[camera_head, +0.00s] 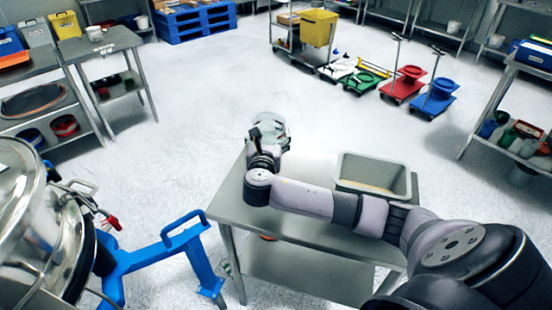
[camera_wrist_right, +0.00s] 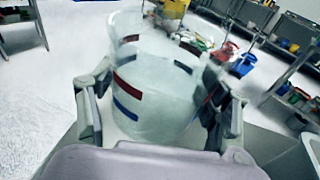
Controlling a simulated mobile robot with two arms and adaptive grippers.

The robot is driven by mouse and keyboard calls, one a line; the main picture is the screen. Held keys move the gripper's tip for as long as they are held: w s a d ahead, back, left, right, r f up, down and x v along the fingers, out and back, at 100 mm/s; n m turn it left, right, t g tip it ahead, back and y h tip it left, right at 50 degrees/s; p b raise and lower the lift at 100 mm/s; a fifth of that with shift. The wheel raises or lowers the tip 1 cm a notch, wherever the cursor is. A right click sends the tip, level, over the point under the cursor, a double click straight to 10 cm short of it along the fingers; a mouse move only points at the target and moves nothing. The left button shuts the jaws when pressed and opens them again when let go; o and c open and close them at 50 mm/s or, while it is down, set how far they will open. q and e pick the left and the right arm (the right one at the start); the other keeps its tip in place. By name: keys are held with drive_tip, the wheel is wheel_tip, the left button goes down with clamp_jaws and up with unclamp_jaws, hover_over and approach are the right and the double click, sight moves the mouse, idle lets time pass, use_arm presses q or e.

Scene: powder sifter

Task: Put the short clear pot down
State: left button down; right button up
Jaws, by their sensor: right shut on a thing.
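The short clear pot (camera_head: 270,124) is at the far left corner of the steel table (camera_head: 228,205) in the head view. My right gripper (camera_head: 266,143) is shut on it, with the gripper partly hiding it. In the right wrist view the clear pot (camera_wrist_right: 155,90) fills the space between the two fingers and carries red and blue marks on its wall. It looks upright. I cannot tell whether its base touches the tabletop. My left gripper is not in view.
A grey tub (camera_head: 374,172) stands on the table's right part, behind my right arm. A steel sifter (camera_head: 45,225) and blue frame (camera_head: 150,262) stand at left. A steel side table (camera_head: 105,45) is at back left. Open floor lies beyond the table.

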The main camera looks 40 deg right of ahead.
wheel_tip(320, 180, down, 7)
drive_tip(key=shift+f, duration=0.45)
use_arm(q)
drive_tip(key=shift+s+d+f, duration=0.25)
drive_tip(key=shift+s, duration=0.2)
use_arm(e)
drive_tip(key=shift+f, duration=1.95)
use_arm(q)
drive_tip(key=shift+b, duration=0.3)
use_arm(e)
drive_tip(key=o, duration=1.3)
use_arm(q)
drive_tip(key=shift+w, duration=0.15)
